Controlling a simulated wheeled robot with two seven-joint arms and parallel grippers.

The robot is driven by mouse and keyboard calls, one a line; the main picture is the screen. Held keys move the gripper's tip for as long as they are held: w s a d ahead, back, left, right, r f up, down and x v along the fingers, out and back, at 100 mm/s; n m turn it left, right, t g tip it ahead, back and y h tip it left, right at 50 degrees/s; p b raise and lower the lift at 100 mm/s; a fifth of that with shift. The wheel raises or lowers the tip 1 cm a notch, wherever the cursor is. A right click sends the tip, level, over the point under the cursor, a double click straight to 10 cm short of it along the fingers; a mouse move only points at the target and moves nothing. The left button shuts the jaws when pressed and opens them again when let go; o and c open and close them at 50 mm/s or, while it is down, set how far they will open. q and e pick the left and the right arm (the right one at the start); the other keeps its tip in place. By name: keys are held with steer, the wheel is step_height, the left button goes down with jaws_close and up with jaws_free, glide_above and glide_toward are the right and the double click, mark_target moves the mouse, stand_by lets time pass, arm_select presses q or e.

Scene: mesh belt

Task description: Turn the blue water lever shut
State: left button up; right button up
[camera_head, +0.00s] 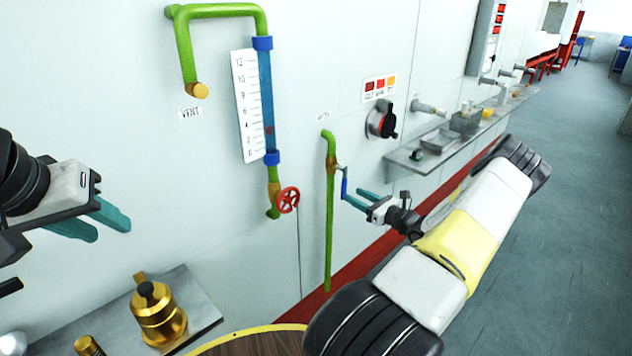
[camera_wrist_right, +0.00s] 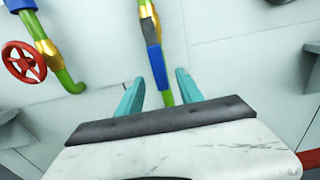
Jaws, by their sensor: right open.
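The blue lever (camera_head: 344,187) sits on a brass valve (camera_head: 332,166) on the thin green water pipe (camera_head: 330,235) on the wall. It hangs down, roughly along the pipe. My right gripper (camera_head: 355,197) is open at the lever's lower end. In the right wrist view the blue lever (camera_wrist_right: 155,58) comes down to the gap between the two teal fingers of the right gripper (camera_wrist_right: 160,75). Neither finger clearly touches it. My left gripper (camera_head: 112,232) is open and empty at the far left, away from the lever.
A red handwheel (camera_head: 288,200) is left of the water pipe, below a gauge tube (camera_head: 265,100). A black-and-red rotary switch (camera_head: 381,120) and a grey shelf (camera_head: 425,157) are to the right. A brass canister (camera_head: 158,318) stands on a ledge at lower left.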

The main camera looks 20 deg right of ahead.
mark_target(345, 190)
steer(key=x, duration=0.6)
steer(key=shift+c, duration=0.4)
jaws_close()
stand_by(1.0)
